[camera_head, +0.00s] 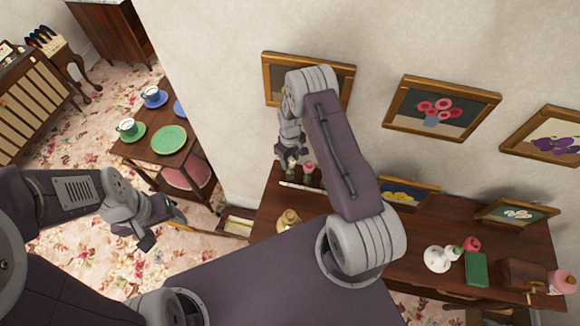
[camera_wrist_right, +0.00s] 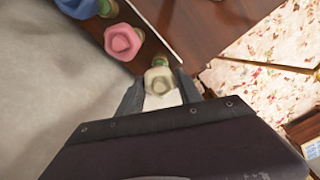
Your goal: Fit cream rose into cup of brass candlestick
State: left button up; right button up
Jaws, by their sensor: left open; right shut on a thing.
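The cream rose (camera_wrist_right: 160,82) sits between the two fingertips of my right gripper (camera_wrist_right: 160,92) in the right wrist view, and the gripper is shut on it. In the head view my right gripper (camera_head: 288,160) is over the left end of the dark wooden sideboard, and the rose is hard to make out there. A brass-coloured object (camera_head: 288,222), likely the candlestick, stands near the sideboard's front left; its cup is too small to make out. My left gripper (camera_head: 163,226) is open and empty over the floor at left.
A pink rose (camera_wrist_right: 122,42) and a blue one (camera_wrist_right: 80,6) are beside the cream rose. Framed pictures (camera_head: 441,107) hang behind. The sideboard's middle is partly hidden by my right arm.

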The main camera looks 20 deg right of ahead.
jog(key=shift+r+p, duration=0.7)
jog(key=shift+r, duration=0.45)
jog(key=shift+r+p, duration=0.65)
jog(key=shift+r, duration=0.4)
